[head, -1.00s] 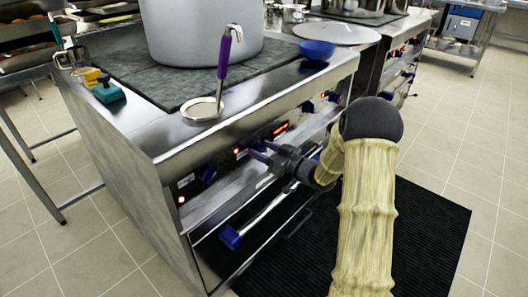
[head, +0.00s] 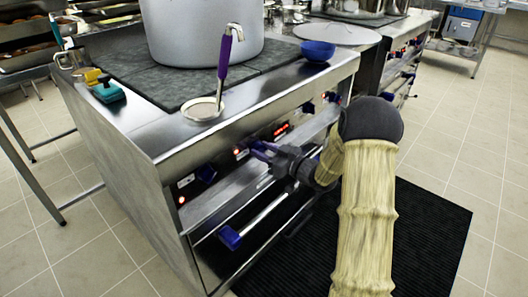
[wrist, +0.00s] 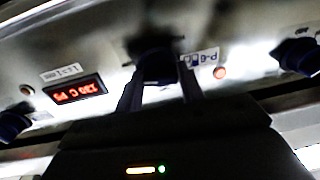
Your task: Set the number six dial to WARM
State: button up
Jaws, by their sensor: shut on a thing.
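My gripper (head: 266,152) is at the front control panel (head: 222,162) of the steel stove, its fingers pointing at the panel. In the wrist view the two fingers (wrist: 160,94) stand on either side of a dark blue dial (wrist: 157,66) and are shut on it. The dial's face and pointer are mostly hidden, so I cannot tell its setting. A white label (wrist: 201,58) sits beside it, too blurred to read surely. A red light (wrist: 219,73) glows near the label.
A red display (wrist: 76,92) is beside the held dial. Other blue dials (wrist: 300,57) (head: 207,174) line the panel. A long oven handle with a blue end (head: 230,238) runs below. A ladle (head: 203,110), pot (head: 203,35) and blue bowl (head: 318,50) are on top.

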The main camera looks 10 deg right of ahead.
jog(key=n+b, duration=0.3)
jog(key=n, duration=0.2)
jog(key=shift+f+n, duration=0.15)
jog(key=shift+n, duration=0.25)
jog(key=shift+n+h+b, duration=0.3)
jog(key=shift+n+b, duration=0.6)
jog(key=shift+n, duration=0.6)
jog(key=shift+a, duration=0.1)
jog(key=o, duration=1)
jog(key=shift+s, duration=0.1)
jog(key=p+v, duration=0.4)
jog(key=v, duration=1.3)
jog(key=shift+s, duration=0.15)
